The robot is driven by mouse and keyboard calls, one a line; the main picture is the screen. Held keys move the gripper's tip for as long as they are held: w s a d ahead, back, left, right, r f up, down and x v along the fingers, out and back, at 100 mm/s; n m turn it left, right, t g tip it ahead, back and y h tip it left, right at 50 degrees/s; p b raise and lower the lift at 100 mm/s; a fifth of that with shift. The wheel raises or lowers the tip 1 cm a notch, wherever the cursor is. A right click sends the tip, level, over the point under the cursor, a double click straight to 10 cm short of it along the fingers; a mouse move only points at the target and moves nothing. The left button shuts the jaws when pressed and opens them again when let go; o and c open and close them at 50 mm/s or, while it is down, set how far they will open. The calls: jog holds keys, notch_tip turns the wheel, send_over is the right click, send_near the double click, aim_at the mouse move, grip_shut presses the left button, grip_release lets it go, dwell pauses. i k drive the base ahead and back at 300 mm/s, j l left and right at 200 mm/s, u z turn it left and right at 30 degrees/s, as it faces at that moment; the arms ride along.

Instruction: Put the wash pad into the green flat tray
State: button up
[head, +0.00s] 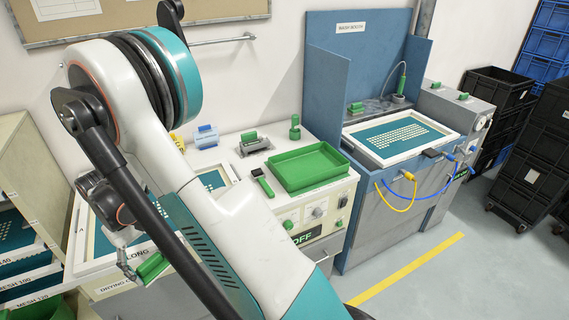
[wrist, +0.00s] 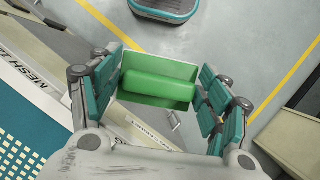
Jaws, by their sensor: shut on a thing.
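My gripper (wrist: 158,90) is shut on a green block with a rounded bar, which I take to be the wash pad (wrist: 155,84). Its ends lie between the two fingers in the wrist view. In the head view the pad (head: 152,267) shows at the lower left, just below my gripper (head: 128,244), in front of the drying cabinet. The green flat tray (head: 341,172) sits on the machine top in the middle of the head view, to the right of my arm. Its visible inside looks empty.
A dark tool with a green handle (head: 263,183) lies left of the tray, and a grey-and-green device (head: 255,144) stands behind it. A green bottle (head: 295,128) stands behind the tray. The wash booth (head: 327,100) rises to the right. Screen frames (head: 95,245) lie at left.

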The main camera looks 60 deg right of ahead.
aim_at(308, 168)
jog(key=j+z, duration=0.1)
jog(key=z, duration=0.8)
jog(key=j+z, duration=0.15)
jog(key=z, duration=0.3)
